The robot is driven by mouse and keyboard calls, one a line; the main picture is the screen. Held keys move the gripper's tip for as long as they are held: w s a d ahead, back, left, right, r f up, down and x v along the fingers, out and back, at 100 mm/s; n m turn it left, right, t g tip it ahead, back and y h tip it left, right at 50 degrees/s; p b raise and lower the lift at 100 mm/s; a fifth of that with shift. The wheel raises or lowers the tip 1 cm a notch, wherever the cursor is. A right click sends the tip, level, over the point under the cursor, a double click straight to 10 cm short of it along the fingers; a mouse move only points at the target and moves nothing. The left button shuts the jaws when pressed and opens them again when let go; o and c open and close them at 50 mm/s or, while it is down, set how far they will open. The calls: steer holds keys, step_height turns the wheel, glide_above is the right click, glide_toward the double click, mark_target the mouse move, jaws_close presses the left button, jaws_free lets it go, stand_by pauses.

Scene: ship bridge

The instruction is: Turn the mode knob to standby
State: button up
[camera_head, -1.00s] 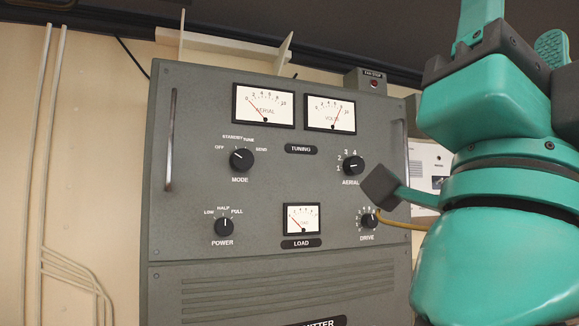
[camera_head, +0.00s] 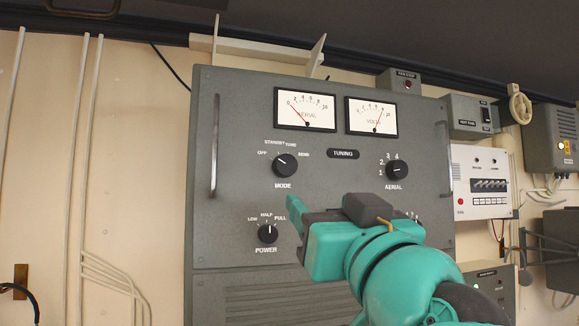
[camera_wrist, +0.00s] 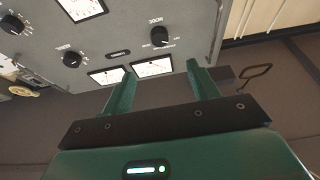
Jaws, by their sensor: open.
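The mode knob (camera_head: 285,165) is a round black knob with a white pointer line on the grey transmitter panel. Its pointer slants up and left, toward the OFF label; STANDBY is printed above it. The knob also shows in the wrist view (camera_wrist: 160,37), upside down, beyond the fingertips and roughly between them sideways. My gripper (camera_wrist: 162,80) has its two green fingers spread apart with nothing between them. In the head view my gripper (camera_head: 300,212) is in front of the panel, below the mode knob and right of the power knob. It appears apart from the mode knob.
The power knob (camera_head: 267,232) and aerial knob (camera_head: 397,169) are near the gripper. Two meters (camera_head: 305,110) sit above the knobs. A vertical handle (camera_head: 215,146) stands out at the panel's left. My arm hides the load meter and most of the drive knob.

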mark_target(288, 167)
steer(key=p+x, duration=1)
steer(key=x, duration=0.5)
steer(key=shift+w+r, duration=0.15)
steer(key=shift+w+a+r+p, duration=0.15)
steer(key=shift+w+p, duration=0.15)
steer(key=shift+w, duration=0.15)
steer(key=shift+c, duration=0.4)
steer(key=c, duration=0.9)
